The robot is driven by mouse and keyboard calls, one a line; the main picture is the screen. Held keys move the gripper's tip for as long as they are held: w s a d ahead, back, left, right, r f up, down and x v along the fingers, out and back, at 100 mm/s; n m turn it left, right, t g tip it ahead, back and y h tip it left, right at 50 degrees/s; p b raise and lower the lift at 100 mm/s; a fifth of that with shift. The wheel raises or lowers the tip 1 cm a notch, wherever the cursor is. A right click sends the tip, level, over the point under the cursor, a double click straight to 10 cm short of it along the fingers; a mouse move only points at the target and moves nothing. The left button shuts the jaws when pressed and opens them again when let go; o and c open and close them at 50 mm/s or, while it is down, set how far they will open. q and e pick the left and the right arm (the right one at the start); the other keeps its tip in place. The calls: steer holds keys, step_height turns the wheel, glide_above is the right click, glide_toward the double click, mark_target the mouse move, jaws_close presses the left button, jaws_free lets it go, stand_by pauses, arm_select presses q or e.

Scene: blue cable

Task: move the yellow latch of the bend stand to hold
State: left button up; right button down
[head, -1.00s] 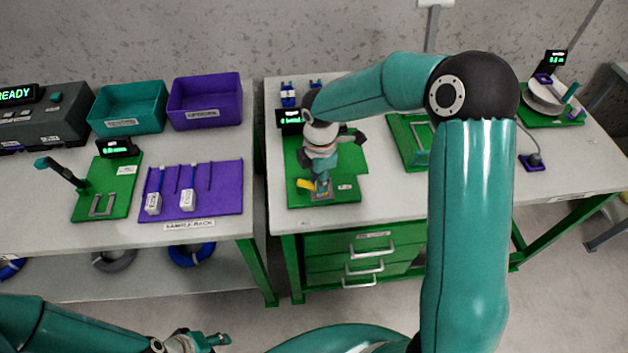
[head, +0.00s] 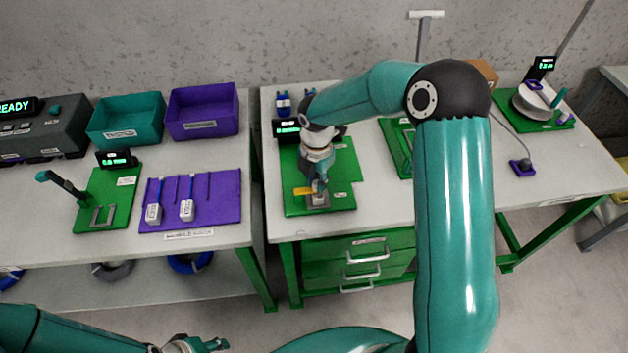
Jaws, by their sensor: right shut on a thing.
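The bend stand (head: 345,201) is a green board with a small lit display (head: 287,130) at its back left corner. Its yellow latch (head: 302,191) sticks out to the left near the front, lying about level in the picture. My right gripper (head: 318,188) reaches down onto the stand, shut on the yellow latch at its right end. The gripper hides that end and part of the metal plate beneath. My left gripper (head: 204,345) is at the bottom edge, away from the tables and partly cut off; its jaw state is unclear.
A purple sample rack (head: 220,213) with white-tagged pieces and another green stand (head: 125,192) are on the left table. Teal and purple bins (head: 205,118) stand behind. A green frame (head: 397,150) and a reel stand (head: 545,118) are to the right. My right arm crosses the table.

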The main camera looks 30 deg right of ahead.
mark_target(315, 181)
steer(key=shift+w+r, duration=0.2)
steer(key=shift+w, duration=0.1)
steer(key=c, duration=1)
jaws_free()
steer(key=shift+f, duration=0.1)
steer(key=shift+s, duration=0.1)
step_height(315, 181, up, 12)
steer(key=shift+f, duration=0.1)
